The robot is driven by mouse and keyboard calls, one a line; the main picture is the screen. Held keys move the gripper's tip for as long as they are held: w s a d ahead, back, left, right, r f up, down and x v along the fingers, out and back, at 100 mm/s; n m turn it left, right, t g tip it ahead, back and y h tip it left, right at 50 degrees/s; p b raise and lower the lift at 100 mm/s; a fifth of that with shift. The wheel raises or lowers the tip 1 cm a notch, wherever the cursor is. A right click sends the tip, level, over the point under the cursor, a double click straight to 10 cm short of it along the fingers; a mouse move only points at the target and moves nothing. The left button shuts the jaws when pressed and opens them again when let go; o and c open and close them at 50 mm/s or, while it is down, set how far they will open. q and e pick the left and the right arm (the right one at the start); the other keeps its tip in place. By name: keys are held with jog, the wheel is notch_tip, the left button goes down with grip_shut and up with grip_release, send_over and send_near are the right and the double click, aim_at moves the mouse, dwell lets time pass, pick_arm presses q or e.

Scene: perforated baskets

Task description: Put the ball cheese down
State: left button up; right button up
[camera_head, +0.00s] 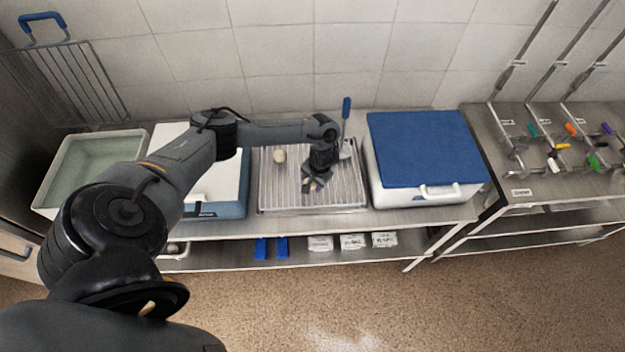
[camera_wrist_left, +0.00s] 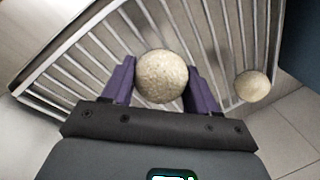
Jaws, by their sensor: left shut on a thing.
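A pale round ball cheese (camera_wrist_left: 161,76) sits between the two purple fingers of my left gripper (camera_wrist_left: 160,82), which is shut on it. In the head view my left gripper (camera_head: 313,187) points down over the slatted metal rack tray (camera_head: 345,198), right of its middle. There the held ball is mostly hidden by the gripper. I cannot tell whether it touches the slats. A second ball cheese (camera_head: 279,156) lies on the rack's back left part; it also shows in the left wrist view (camera_wrist_left: 252,86), apart from the gripper. My right gripper is not in view.
A blue-lidded white box (camera_head: 425,148) stands right of the rack. Another white-and-blue box (camera_head: 232,205) stands left of it, beside a grey bin (camera_head: 85,172). A blue-handled tool (camera_head: 346,108) stands behind the rack. The front right of the rack is bare.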

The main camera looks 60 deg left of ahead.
pick_arm(q)
jog(key=shift+f, duration=0.35)
jog(key=o, duration=1.1)
jog(key=shift+r, duration=0.1)
